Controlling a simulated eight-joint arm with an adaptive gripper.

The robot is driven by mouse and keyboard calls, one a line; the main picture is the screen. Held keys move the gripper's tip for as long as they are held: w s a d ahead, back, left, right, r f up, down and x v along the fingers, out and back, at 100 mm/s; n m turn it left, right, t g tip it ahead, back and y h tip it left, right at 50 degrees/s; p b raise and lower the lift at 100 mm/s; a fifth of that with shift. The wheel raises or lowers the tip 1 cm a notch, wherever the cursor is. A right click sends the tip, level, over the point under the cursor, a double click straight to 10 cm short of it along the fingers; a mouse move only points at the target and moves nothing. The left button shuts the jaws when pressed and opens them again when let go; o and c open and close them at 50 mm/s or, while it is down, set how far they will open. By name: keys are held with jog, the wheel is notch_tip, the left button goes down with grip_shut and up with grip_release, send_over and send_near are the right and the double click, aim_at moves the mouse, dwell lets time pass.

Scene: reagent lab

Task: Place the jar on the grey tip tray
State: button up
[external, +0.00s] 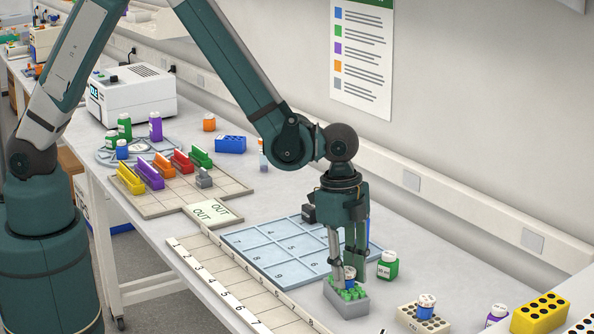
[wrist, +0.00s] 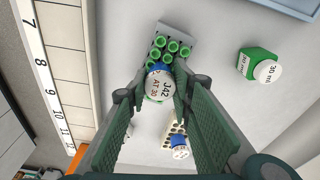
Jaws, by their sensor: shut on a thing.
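A small blue jar with a white lid marked J42 (wrist: 160,86) is between the fingers of my gripper (external: 348,274), which is shut on it. In the external view the jar (external: 350,280) is partly hidden by the fingers. The grey tip tray (external: 347,303) with several green tips is directly below the jar; it also shows in the wrist view (wrist: 178,32). The jar looks upright over the tips. I cannot tell whether it touches them or hangs just above.
A green jar (external: 388,265) stands close to the right of my gripper. A beige rack (external: 421,320) with a blue jar is nearer the front right. A numbered blue grid mat (external: 270,252) lies to the left, with a numbered strip (external: 215,280) along the table edge.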

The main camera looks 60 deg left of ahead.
jog(key=shift+f, duration=0.15)
jog(key=o, duration=0.8)
jog(key=shift+o, duration=0.2)
jog(key=shift+r, duration=0.3)
notch_tip(320, 180, up, 12)
jog(key=a+b, duration=0.1)
jog(key=shift+s+a+f, duration=0.15)
jog(key=shift+a, duration=0.1)
dwell(0.4)
